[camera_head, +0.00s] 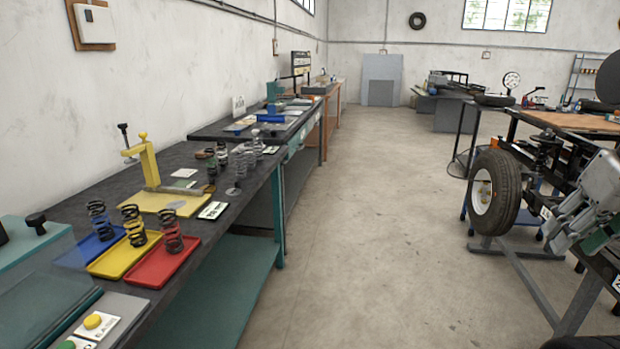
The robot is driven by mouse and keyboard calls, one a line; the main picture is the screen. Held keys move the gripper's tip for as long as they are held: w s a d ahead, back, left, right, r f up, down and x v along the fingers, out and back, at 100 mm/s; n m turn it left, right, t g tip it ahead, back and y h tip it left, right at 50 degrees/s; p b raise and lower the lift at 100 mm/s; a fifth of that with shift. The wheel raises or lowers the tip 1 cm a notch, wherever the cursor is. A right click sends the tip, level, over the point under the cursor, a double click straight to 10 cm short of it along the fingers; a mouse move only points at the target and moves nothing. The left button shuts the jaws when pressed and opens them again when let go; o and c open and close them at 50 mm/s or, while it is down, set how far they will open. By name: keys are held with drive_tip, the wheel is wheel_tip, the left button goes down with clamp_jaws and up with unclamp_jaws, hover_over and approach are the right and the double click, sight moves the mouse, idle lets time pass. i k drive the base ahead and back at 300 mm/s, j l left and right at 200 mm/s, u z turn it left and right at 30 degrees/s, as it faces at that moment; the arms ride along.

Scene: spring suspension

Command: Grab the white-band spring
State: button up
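Several springs stand upright on the dark workbench (108,185) at left. Farther back is a loose group with a dark spring (222,153) and pale, silvery springs (240,161). The bands in this group are too small to read, so I cannot tell which spring has the white band. My grey gripper (564,236) is at the right edge, far across the aisle from the springs. It is partly cut off, and its finger opening is unclear.
A yellow press (148,165) stands on the bench between the trays and the back springs. A teal box (38,262) and a yellow button (97,321) are at front left. A wheel (495,192) is close at right. The floor aisle (350,210) is clear.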

sight(217, 143)
drive_tip(key=i+u, duration=0.15)
drive_tip(key=i, duration=0.3)
drive_tip(key=i+l+u, duration=0.15)
drive_tip(key=i, duration=0.25)
drive_tip(key=i+l+u, duration=0.2)
drive_tip(key=i, duration=0.25)
drive_tip(key=i+l+u, duration=0.15)
drive_tip(key=i+u, duration=0.25)
drive_tip(key=i+l+u, duration=0.2)
drive_tip(key=u, duration=0.2)
drive_tip(key=i+l+u, duration=0.2)
drive_tip(key=u, duration=0.25)
drive_tip(key=i+l+u, duration=0.15)
drive_tip(key=l+u, duration=0.25)
drive_tip(key=i+l+u, duration=0.15)
drive_tip(key=l+u, duration=0.15)
drive_tip(key=l, duration=0.3)
drive_tip(key=l+u, duration=0.3)
drive_tip(key=l, duration=0.35)
drive_tip(key=i, duration=0.05)
